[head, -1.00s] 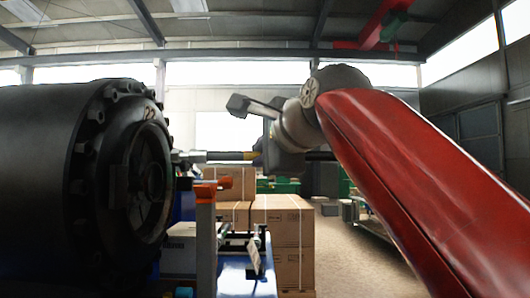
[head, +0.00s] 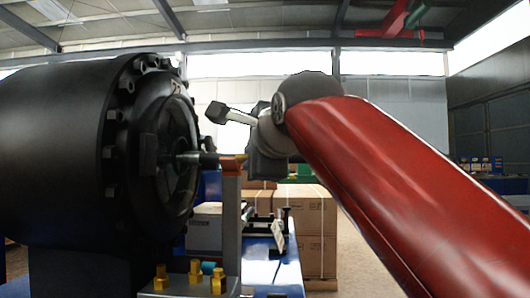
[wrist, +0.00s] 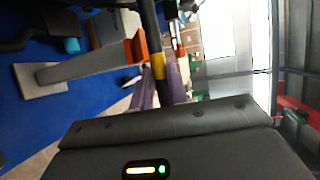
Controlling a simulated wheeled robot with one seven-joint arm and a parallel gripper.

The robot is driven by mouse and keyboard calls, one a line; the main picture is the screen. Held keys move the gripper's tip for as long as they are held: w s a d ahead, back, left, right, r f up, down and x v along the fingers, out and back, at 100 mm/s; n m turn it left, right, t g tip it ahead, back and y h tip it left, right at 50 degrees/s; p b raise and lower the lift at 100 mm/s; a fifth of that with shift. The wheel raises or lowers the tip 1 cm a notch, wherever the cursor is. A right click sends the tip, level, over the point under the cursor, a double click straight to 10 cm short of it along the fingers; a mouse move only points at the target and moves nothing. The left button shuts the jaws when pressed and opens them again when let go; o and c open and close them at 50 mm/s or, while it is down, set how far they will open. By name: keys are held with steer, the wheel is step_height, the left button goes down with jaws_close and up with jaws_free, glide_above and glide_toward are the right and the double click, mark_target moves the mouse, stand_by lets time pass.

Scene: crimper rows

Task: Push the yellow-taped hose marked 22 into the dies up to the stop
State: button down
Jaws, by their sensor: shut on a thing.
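The black crimper (head: 60,150) fills the left of the head view, with its round die opening (head: 178,180) facing right. The dark hose (head: 208,160) lies level, its thin end fitting reaching across the opening; how deep it sits is unclear. The hose's yellow tape (wrist: 157,67) shows in the wrist view; no number on it is legible. My gripper (wrist: 161,88) is shut on the hose just behind the tape. In the head view my gripper (head: 254,160) is to the right of the opening, its fingertips mostly hidden. The stop is not visible.
A grey post with an orange top (head: 231,200) stands under the hose, close to my gripper. Yellow pegs (head: 195,272) stand at its base. Behind are a blue bench (head: 262,270) and cardboard boxes (head: 312,220). Open floor lies to the right.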

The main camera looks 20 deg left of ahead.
steer(key=shift+s+a, duration=0.1)
steer(key=shift+a, duration=0.2)
steer(key=shift+f+b, duration=0.35)
steer(key=shift+f, duration=0.05)
stand_by(0.4)
steer(key=shift+c, duration=0.6)
jaws_free()
stand_by(0.6)
steer(key=v, duration=0.7)
steer(key=shift+b, duration=0.4)
steer(key=shift+c, duration=0.2)
stand_by(0.3)
